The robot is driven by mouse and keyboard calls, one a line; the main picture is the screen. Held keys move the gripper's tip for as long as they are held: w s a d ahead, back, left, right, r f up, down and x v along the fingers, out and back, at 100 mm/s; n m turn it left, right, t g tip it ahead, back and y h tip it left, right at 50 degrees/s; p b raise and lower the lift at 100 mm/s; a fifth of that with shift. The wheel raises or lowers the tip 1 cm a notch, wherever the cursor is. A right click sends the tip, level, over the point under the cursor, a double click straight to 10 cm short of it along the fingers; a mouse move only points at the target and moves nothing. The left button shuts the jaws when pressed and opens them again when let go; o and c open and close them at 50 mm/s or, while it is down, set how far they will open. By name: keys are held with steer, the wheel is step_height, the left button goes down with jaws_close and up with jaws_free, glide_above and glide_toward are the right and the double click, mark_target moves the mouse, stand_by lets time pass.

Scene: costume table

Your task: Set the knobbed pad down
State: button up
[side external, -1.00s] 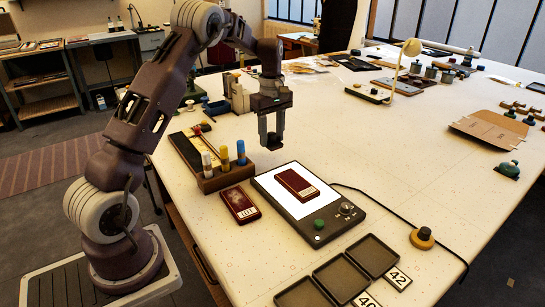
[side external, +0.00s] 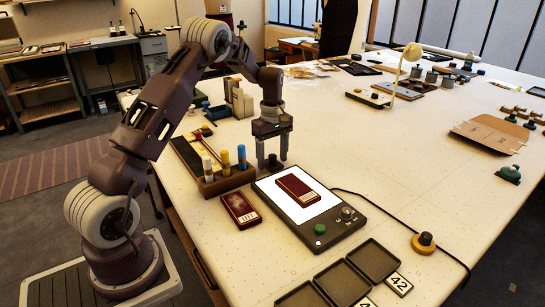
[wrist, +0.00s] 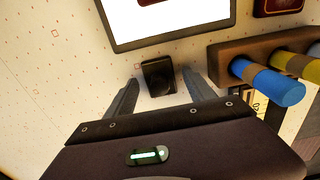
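The knobbed pad (wrist: 159,78) is a small dark block with a round dark top. In the wrist view it sits on the pale table between my two fingertips, with a gap showing on both sides. In the side view the pad (side external: 273,161) is small and dark, just behind the lit tablet's far edge. My gripper (side external: 273,154) points down over it with its fingers apart; the spread fingers also show in the wrist view (wrist: 160,92). The pad appears to rest on the table, clear of the tablet.
The lit tablet (side external: 341,217) with a dark red case (side external: 296,189) on its screen is close by. A wooden holder (side external: 211,187) with colored tubes stands to the left, near my fingers. Another red case (side external: 240,209) lies in front of it. Dark trays (side external: 372,261) are at the front.

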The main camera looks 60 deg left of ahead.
mark_target(273, 157)
step_height(273, 157, up, 13)
steer(key=s+d+r+m+t, duration=0.2)
steer(key=s+d+r+m, duration=0.5)
steer(key=d+r, duration=0.4)
steer(key=s+d+f+m+t, duration=0.1)
steer(key=s+d+m, duration=0.4)
steer(key=s, duration=0.6)
steer(key=s+d+f+m+t, duration=0.2)
steer(key=s+d+m, duration=0.4)
steer(key=s, duration=0.5)
steer(key=shift+s+d+f+t, duration=0.3)
steer(key=shift+s+d+f, duration=0.15)
steer(key=shift+d, duration=0.65)
